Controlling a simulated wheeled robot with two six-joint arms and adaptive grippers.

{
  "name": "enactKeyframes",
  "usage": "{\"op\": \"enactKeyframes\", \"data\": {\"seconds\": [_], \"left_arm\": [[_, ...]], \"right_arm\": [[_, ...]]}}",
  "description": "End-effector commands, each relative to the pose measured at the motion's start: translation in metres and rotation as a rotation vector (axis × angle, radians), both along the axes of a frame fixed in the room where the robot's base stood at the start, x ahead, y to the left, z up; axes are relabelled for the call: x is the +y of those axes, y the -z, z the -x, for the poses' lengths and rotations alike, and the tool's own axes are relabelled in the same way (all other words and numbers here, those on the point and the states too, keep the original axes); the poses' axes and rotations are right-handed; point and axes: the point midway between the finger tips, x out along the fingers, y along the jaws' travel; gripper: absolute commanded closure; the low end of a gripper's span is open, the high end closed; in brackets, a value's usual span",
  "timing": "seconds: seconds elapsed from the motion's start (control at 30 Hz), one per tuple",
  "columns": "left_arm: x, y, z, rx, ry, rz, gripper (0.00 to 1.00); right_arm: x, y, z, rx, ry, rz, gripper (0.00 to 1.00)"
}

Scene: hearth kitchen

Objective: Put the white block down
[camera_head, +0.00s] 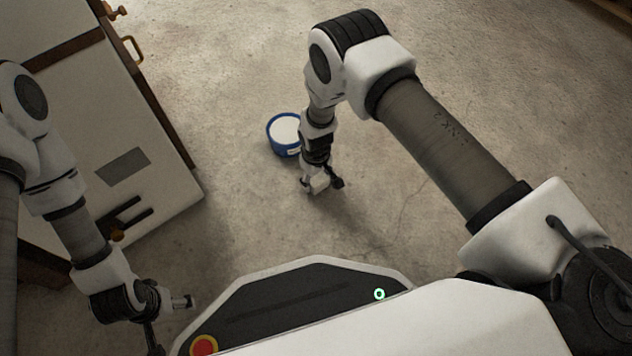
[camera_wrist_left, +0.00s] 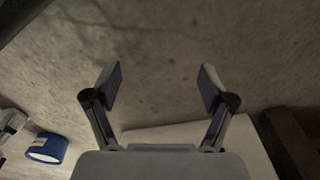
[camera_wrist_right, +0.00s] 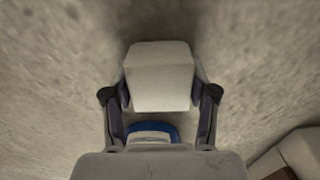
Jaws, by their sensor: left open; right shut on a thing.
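The white block (camera_wrist_right: 160,77) is between the fingers of my right gripper (camera_wrist_right: 160,95), which is shut on it. In the head view the block (camera_head: 319,184) shows small and pale at the tips of my right gripper (camera_head: 321,184), low over the concrete floor. I cannot tell whether it touches the floor. My left gripper (camera_wrist_left: 161,85) is open and empty. In the head view it shows at the lower left (camera_head: 170,322), partly cut by my own body.
A blue tub with a white top (camera_head: 284,133) stands on the floor just behind my right gripper. A white cabinet (camera_head: 75,125) with brass handles stands at the left. The concrete floor (camera_head: 230,70) is clear around the tub and to the right.

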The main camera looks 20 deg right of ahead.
Motion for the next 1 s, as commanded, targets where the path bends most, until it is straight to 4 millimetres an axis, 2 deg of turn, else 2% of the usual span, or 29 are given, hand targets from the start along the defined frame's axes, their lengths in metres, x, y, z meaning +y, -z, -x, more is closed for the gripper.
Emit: {"op": "enactKeyframes", "data": {"seconds": [0.23,0.27,0.3,0.33,0.63,0.73,0.87,1.0], "left_arm": [[0.000,0.001,0.000,-0.001,0.001,0.000,0.17],[0.000,0.001,-0.001,-0.002,0.001,0.000,0.17],[0.000,0.000,-0.001,-0.002,0.001,0.000,0.17],[0.000,0.000,-0.001,-0.002,0.001,0.000,0.17],[0.000,0.000,0.000,-0.001,0.001,0.000,0.17],[0.000,-0.005,0.001,0.001,0.000,0.000,0.17],[0.000,-0.025,0.005,0.014,-0.005,0.003,0.17],[-0.001,-0.055,0.013,0.036,-0.017,0.007,0.17]], "right_arm": [[0.000,0.003,0.000,0.000,0.000,0.000,0.86],[0.000,0.003,0.000,0.000,0.000,0.000,0.39],[0.000,0.002,0.000,0.000,0.000,0.000,0.25],[0.000,0.002,0.000,0.000,0.000,0.000,0.17],[0.000,0.001,0.000,0.000,0.000,0.000,0.17],[0.000,-0.006,0.000,0.000,0.000,0.000,0.17],[0.000,-0.029,0.000,0.000,-0.001,0.000,0.17],[0.000,-0.066,0.000,-0.001,0.001,0.000,0.17]]}}
